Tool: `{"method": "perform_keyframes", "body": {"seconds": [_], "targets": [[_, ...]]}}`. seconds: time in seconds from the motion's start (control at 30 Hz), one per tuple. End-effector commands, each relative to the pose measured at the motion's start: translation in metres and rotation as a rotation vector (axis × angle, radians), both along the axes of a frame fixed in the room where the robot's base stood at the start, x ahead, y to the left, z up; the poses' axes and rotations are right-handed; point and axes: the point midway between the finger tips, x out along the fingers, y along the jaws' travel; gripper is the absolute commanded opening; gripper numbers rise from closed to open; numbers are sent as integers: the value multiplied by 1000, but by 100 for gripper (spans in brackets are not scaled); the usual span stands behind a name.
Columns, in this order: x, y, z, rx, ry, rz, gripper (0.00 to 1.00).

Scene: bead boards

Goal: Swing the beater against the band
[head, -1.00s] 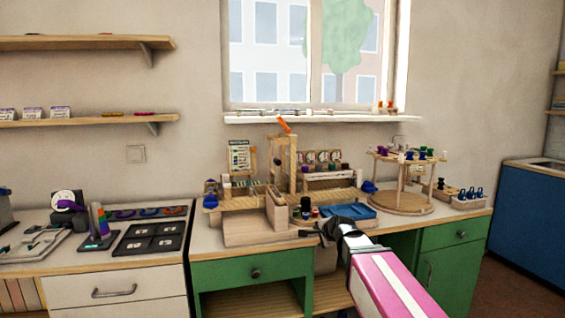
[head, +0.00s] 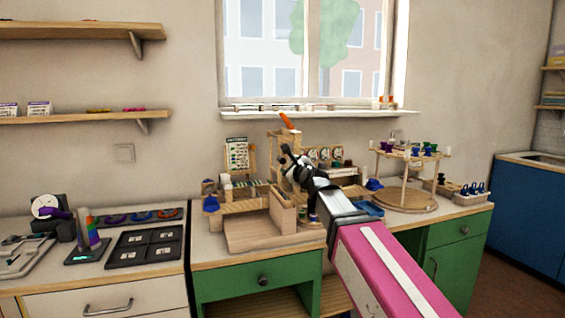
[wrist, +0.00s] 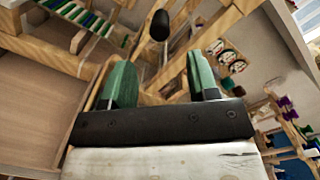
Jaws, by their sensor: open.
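A wooden frame (head: 286,136) with an orange tip (head: 287,121) stands on the bench. A dark rounded head (wrist: 160,25), which looks like the beater, shows in the wrist view just beyond my fingers, apart from them. I cannot make out the band for certain. My gripper (head: 288,156) is in front of the frame in the head view and hides part of it. In the wrist view my gripper (wrist: 160,82) has its two green pads spread, with nothing held between them.
A wooden box (head: 250,237) sits at the frame's foot. A round wooden stand (head: 405,202) with coloured pegs is at the right, and a tray of blue pieces (head: 468,197) is past it. A dark board (head: 145,250) lies on the left counter.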

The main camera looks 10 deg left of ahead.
Motion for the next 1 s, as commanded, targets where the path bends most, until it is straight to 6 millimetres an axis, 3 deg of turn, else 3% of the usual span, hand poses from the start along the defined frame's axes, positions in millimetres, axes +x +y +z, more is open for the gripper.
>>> {"method": "perform_keyframes", "body": {"seconds": [0.5,0.87,1.0], "targets": [[71,48,0,-3,-1,0,54],[75,51,-1,-3,-1,0,54],[75,51,-1,-3,-1,0,12]]}}
